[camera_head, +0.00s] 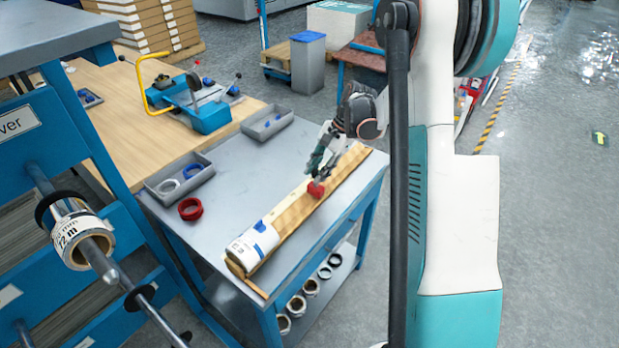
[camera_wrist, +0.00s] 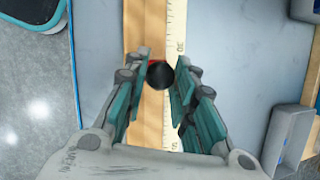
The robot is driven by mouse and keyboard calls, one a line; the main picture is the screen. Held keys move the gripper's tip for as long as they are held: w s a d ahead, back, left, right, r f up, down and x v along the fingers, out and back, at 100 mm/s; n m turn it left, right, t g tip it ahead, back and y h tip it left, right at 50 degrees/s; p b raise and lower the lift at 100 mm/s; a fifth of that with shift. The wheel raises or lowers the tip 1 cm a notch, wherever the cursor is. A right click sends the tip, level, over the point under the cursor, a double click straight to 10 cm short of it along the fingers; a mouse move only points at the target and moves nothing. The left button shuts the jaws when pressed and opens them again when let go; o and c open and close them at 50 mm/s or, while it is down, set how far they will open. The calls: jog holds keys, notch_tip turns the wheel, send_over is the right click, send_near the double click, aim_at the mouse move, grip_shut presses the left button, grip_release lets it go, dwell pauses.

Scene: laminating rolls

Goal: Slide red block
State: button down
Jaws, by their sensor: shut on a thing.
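The small red block (camera_head: 316,189) sits on a long wooden measuring board with a ruler strip (camera_head: 291,203), towards its far end. My gripper (camera_head: 317,176) comes down on it from above and is shut on it. In the wrist view, the fingertips of my gripper (camera_wrist: 163,68) flank a round black knob (camera_wrist: 160,75), with a sliver of red behind it. The ruler scale (camera_wrist: 178,20) runs beside the fingers there. Most of the block is hidden in the wrist view. A white roll with blue marks (camera_head: 252,245) lies at the board's near end.
The board lies on a grey table (camera_head: 230,180). Grey trays (camera_head: 180,176) (camera_head: 267,122) and red rings (camera_head: 190,209) stand to the left. A blue tool with a yellow handle (camera_head: 205,113) is behind. A blue rack with a roll (camera_head: 80,238) stands at left.

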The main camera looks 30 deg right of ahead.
jog(key=shift+w+d, duration=0.1)
jog(key=shift+d, duration=0.1)
jog(key=c, duration=1.3)
grip_release()
jog(key=v, duration=1.2)
